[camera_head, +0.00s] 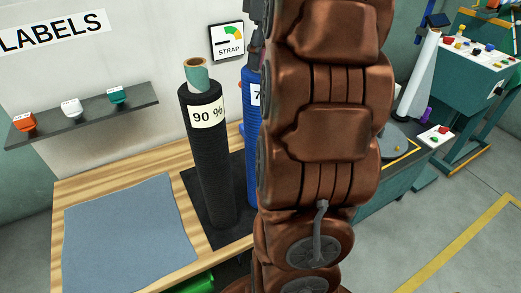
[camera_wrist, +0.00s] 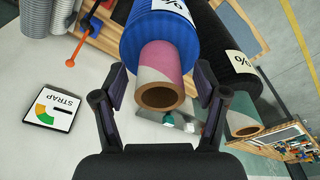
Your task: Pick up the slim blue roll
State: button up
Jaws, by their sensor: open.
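The slim blue roll (camera_head: 251,140) stands upright on the bench, right beside a thicker black roll (camera_head: 207,150) labelled "90 %". My arm hides its right side and most of its label. In the wrist view the blue roll (camera_wrist: 152,38) shows its pink and grey core tube (camera_wrist: 168,62) sticking out toward the camera. My gripper (camera_wrist: 160,76) is open, with one finger on either side of this core and nothing clamped. In the head view my gripper (camera_head: 256,48) is partly seen at the blue roll's top end.
The black roll's teal core (camera_wrist: 243,124) is close to my right finger in the wrist view. A STRAP sign (camera_head: 227,41) hangs on the wall behind. A grey-blue sheet (camera_head: 128,235) covers the bench's left. A shelf (camera_head: 85,114) holds small coloured items.

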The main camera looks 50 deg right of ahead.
jog(key=shift+f, duration=0.2)
jog(key=shift+c, duration=0.3)
grip_shut()
dwell(0.4)
